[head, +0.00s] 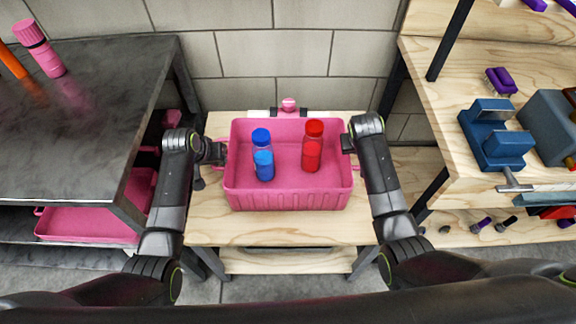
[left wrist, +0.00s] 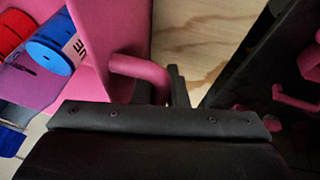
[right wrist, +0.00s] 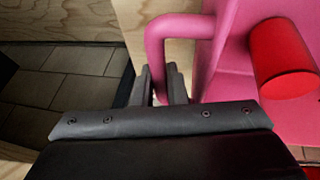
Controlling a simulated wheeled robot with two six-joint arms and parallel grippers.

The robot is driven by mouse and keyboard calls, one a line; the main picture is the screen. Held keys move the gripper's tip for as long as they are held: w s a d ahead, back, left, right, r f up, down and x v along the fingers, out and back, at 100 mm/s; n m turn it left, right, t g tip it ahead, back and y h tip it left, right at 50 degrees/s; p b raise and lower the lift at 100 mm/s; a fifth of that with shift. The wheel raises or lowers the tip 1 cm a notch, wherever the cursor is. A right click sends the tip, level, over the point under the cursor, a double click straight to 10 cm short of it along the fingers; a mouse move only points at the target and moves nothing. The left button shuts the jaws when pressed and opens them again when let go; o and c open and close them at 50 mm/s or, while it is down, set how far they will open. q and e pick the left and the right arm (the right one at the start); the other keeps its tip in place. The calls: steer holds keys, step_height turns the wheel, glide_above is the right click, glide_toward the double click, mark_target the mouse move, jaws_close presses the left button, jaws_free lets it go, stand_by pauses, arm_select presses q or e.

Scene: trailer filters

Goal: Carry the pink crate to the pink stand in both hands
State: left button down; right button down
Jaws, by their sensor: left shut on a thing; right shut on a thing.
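The pink crate (head: 288,195) is level over a light wooden stand (head: 290,230), in the middle of the head view. I cannot tell if it touches the top. A blue-capped bottle (head: 263,155) and a red-capped bottle (head: 313,147) stand inside. My left gripper (head: 221,153) is shut on the crate's left handle (left wrist: 140,70), and my right gripper (head: 349,145) is shut on its right handle (right wrist: 165,32). A small pink piece (head: 289,104) shows at the stand's back edge behind the crate; the crate hides much of the top.
A dark table (head: 90,130) on the left holds a pink bottle (head: 40,48), with another pink crate (head: 95,222) below. A wooden bench (head: 440,120) on the right holds a blue vise (head: 492,135). A block wall (head: 275,50) stands behind.

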arm_select(q)
steer(key=shift+w+r, duration=0.1)
steer(key=shift+r, duration=0.15)
arm_select(e)
steer(key=shift+w+r, duration=0.1)
steer(key=shift+r, duration=0.2)
